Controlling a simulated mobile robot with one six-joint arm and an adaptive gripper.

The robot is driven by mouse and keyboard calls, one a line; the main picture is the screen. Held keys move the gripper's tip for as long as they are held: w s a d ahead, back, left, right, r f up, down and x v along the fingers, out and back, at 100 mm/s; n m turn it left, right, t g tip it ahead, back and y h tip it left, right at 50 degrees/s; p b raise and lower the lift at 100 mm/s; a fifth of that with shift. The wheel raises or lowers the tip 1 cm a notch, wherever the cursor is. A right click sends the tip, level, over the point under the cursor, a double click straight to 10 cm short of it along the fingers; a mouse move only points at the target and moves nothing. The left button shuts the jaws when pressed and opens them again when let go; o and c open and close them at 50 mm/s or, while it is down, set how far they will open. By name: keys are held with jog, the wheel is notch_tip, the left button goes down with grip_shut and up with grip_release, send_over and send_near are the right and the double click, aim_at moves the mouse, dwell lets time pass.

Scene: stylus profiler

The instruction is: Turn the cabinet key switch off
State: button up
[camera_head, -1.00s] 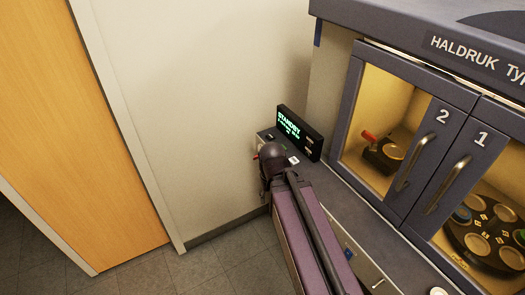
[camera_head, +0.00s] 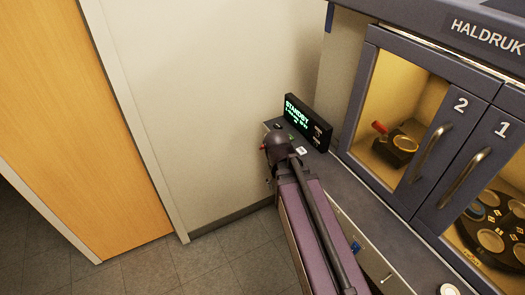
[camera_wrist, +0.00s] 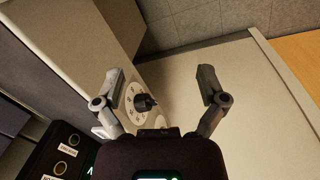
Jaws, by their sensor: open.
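A black knob (camera_wrist: 144,102) sits on a round white dial plate (camera_wrist: 131,112) with dark marks, on a pale panel in the wrist view. It looks like the key switch, but its position cannot be read. My gripper (camera_wrist: 160,76) is open and empty, its two fingers spread wide. The knob shows between the fingers, nearer the left one, and I see no contact. In the head view my dark wrist end is beside the near left corner of the machine, and the fingers and the knob are hidden there.
A lit STANDBY display (camera_head: 308,122) stands on the machine's ledge, close to my wrist. Buttons (camera_wrist: 67,154) show at lower left in the wrist view. Two glazed doors, 2 (camera_head: 431,157) and 1 (camera_head: 472,172), are shut. A wall (camera_head: 205,100) and wooden door (camera_head: 75,130) stand left.

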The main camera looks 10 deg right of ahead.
jog(key=w+f+h+b, duration=0.4)
jog(key=w+f+b, duration=0.2)
jog(key=b, duration=0.1)
jog(key=m+t+h+b, duration=0.2)
jog(key=t+h+b, duration=0.4)
jog(key=h+b, duration=0.95)
send_near(260, 148)
jog(key=a+r+y+b, duration=0.1)
jog(key=y, duration=0.1)
jog(key=s+a+r+y+b, duration=0.1)
jog(key=r+b, duration=0.1)
jog(key=shift+s+a+y, duration=0.15)
jog(key=shift+a+y, duration=0.05)
jog(key=shift+y, duration=0.15)
jog(key=shift+d, duration=0.2)
jog(key=x, duration=1.3)
jog(key=shift+d, duration=0.25)
